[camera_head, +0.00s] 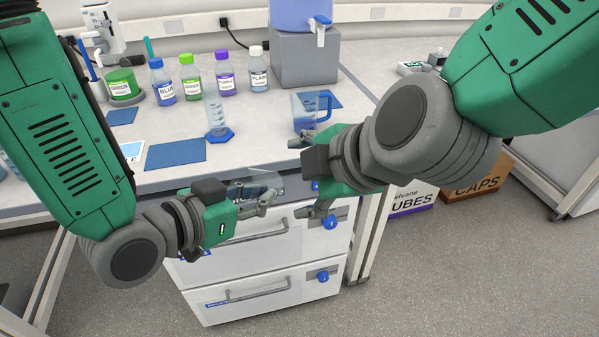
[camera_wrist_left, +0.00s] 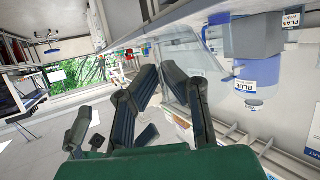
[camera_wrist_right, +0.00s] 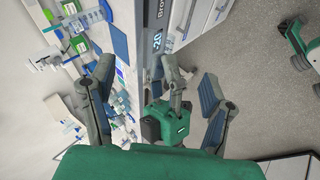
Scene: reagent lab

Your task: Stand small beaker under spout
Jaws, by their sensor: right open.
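A clear small beaker (camera_head: 264,179) is in the fingers of my left gripper (camera_head: 262,203), in front of the bench and over the drawers. In the left wrist view its clear wall (camera_wrist_left: 178,58) shows beyond the nearly closed fingers (camera_wrist_left: 170,85). My right gripper (camera_head: 301,178) is open and empty, just right of the beaker. The right wrist view shows its fingers (camera_wrist_right: 157,78) spread apart, with my left gripper beyond them. The white spout (camera_head: 319,32) is on a blue-violet tank (camera_head: 297,12) on a grey block (camera_head: 305,62) at the back.
A clear jug with a blue handle (camera_head: 306,110) stands below and in front of the spout by a blue mat (camera_head: 332,99). A cylinder with a blue base (camera_head: 215,117) and several capped bottles (camera_head: 225,74) stand left of it. Another blue mat (camera_head: 175,153) lies bare.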

